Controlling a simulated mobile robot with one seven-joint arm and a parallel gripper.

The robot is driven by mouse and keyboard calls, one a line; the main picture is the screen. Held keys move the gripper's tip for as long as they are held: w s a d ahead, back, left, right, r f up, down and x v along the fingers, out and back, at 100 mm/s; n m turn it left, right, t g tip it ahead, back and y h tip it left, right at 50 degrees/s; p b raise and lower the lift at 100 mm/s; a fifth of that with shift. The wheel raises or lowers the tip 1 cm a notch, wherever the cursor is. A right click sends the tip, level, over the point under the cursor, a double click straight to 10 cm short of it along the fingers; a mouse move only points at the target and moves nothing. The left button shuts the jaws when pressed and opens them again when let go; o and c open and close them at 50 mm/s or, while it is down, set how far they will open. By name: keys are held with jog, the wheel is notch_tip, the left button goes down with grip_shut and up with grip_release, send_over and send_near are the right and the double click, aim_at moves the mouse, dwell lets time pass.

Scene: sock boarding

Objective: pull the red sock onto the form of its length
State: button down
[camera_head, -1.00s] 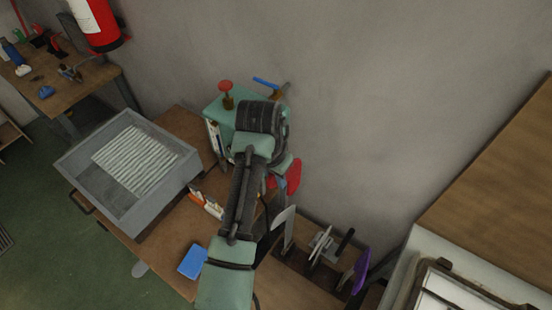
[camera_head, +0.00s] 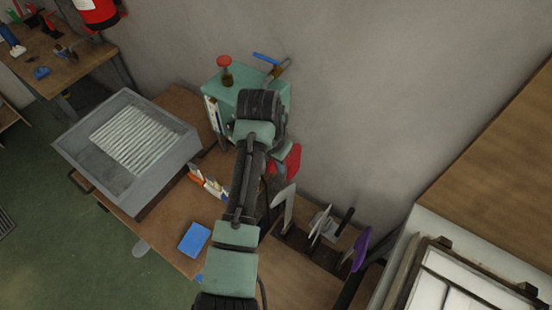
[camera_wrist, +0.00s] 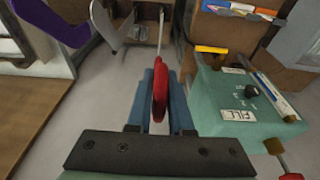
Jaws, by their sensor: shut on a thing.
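The red sock (camera_head: 292,160) hangs at my gripper, beside the green machine and just above the leftmost pale form (camera_head: 284,208). In the wrist view the red sock (camera_wrist: 160,92) is pinched between the blue fingers of my gripper (camera_wrist: 162,90), which is shut on it. A thin pale form (camera_wrist: 161,32) stands edge-on straight beyond the sock; I cannot tell whether they touch. Another pale form (camera_head: 319,225) stands to the right in the head view, and a form at the right end carries a purple sock (camera_head: 362,248). My arm hides part of the gripper in the head view.
The green machine (camera_wrist: 232,100) with a FILL label stands close right of my gripper in the wrist view. A grey tray (camera_head: 72,150), a blue block (camera_head: 194,239) and a small holder (camera_head: 208,182) are on the bench. The wall rises close behind.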

jog(key=shift+b+x, duration=0.4)
jog(key=shift+x, duration=0.7)
jog(key=shift+s+a+p, duration=0.15)
jog(key=shift+s+p, duration=0.05)
jog(key=shift+p, duration=0.45)
dwell(0.8)
jog(key=shift+f, duration=0.1)
